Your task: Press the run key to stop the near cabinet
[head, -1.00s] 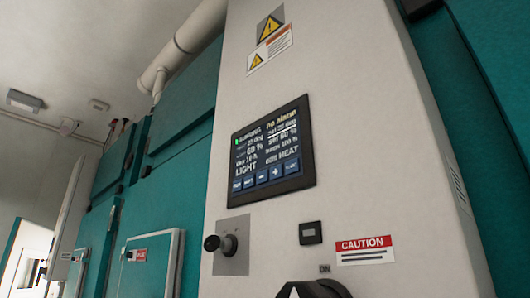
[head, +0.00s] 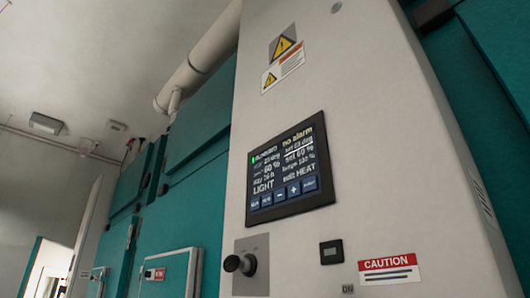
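The near cabinet's white control panel (head: 375,140) fills the middle and right of the head view. Its dark touch screen (head: 289,170) is lit and shows a green mark with a blurred status word, "no alarm", "LIGHT" and "HEAT". A row of small blue keys (head: 280,195) runs along the screen's lower edge. Their labels are mostly too small to read, though a minus and a plus show, so I cannot tell which one is the run key. My gripper is not in view.
Below the screen are a black knob (head: 240,264) on a grey plate, a small black module (head: 331,252) and a red-and-white CAUTION label (head: 389,269). Teal cabinet doors (head: 185,205) recede to the left. A white pipe (head: 205,60) runs overhead.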

